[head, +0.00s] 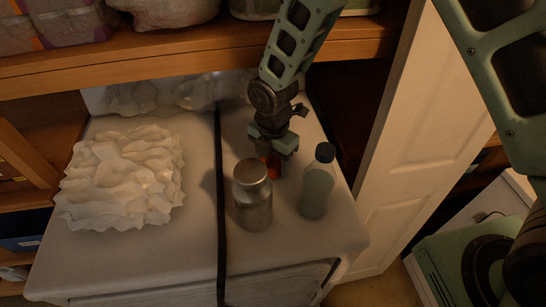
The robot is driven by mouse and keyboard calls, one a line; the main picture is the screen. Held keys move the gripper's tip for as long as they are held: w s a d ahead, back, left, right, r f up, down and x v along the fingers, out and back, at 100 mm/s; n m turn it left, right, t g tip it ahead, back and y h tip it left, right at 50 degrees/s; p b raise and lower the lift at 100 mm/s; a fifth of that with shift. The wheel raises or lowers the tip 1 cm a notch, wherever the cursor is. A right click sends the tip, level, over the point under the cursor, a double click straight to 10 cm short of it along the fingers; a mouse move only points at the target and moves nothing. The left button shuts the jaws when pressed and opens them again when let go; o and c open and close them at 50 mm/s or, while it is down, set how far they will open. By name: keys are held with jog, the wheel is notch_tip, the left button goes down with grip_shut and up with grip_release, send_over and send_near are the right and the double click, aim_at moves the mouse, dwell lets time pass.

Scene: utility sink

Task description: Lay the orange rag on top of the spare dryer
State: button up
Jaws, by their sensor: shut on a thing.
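My gripper (276,152) points down over the right half of a white appliance (165,250), which looks like the spare dryer. It is shut on the orange rag (272,167). Only a small orange-red patch of the rag shows, at the fingertips; the metal jar and my gripper hide the rest. I cannot tell whether the rag touches the dryer's top. A dark strap (222,230) runs front to back over the dryer.
A crumpled white pile (122,178) covers the left side. A wooden shelf (180,45) overhangs the back. A white door (410,150) stands at right.

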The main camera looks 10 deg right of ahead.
aim_at(273, 161)
jog(key=shift+f, duration=0.1)
jog(key=o, duration=0.5)
jog(key=shift+f, duration=0.1)
jog(key=o, duration=0.5)
jog(key=shift+c, duration=0.2)
jog(key=shift+r+b, duration=1.25)
jog(key=shift+r, duration=2.75)
